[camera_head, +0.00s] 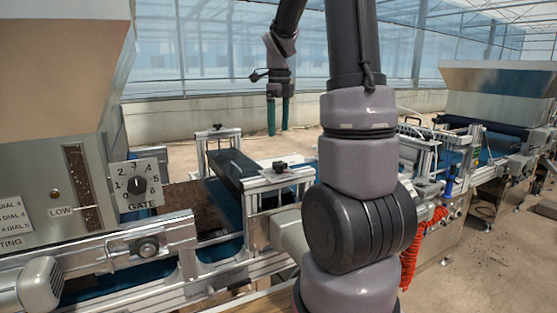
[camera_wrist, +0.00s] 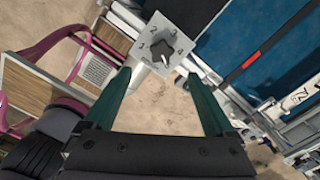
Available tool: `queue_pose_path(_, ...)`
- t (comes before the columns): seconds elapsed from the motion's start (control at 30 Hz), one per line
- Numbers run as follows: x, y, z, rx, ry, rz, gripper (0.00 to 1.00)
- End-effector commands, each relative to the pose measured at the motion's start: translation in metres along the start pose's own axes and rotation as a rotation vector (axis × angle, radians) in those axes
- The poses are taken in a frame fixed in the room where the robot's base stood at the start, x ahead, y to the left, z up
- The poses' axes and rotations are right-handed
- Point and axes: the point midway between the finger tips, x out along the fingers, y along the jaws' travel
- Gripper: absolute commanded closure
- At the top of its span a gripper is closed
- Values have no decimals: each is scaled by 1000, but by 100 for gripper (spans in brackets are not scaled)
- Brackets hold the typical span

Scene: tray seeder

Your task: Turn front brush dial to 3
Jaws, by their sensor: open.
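My gripper (camera_head: 278,131) hangs with its green fingers pointing down and apart, above the conveyor line in the head view. In the wrist view my gripper (camera_wrist: 157,74) is open and empty. A square grey dial plate (camera_wrist: 183,28) with a dark knob (camera_wrist: 162,53) shows just beyond the fingertips, roughly centred between them. Digits 1, 2 and 4 can be made out on it; its name and the knob's exact setting cannot be read. In the head view a small black knob (camera_head: 280,165) sits on a metal frame below my gripper; its dial face is too small to read.
A GATE dial (camera_head: 136,185) is on the left hopper. Another small black knob (camera_head: 217,127) tops a frame farther back. A dark roller (camera_head: 233,168) spans between the frames. My arm hides part of the line at centre right. A red coiled hose (camera_head: 409,258) hangs beside it.

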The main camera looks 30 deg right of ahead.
Motion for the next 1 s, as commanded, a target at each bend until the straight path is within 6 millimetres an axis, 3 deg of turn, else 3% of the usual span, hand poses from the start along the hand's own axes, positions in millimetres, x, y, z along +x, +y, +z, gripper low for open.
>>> queue_pose_path(0.17,15,-5,0,54,16,6,10)
queue_pose_path(0.6,93,-4,-1,50,15,7,10)
queue_pose_path(0.8,110,-4,-1,50,13,5,10)
queue_pose_path(1.0,112,-4,-1,50,12,5,10)
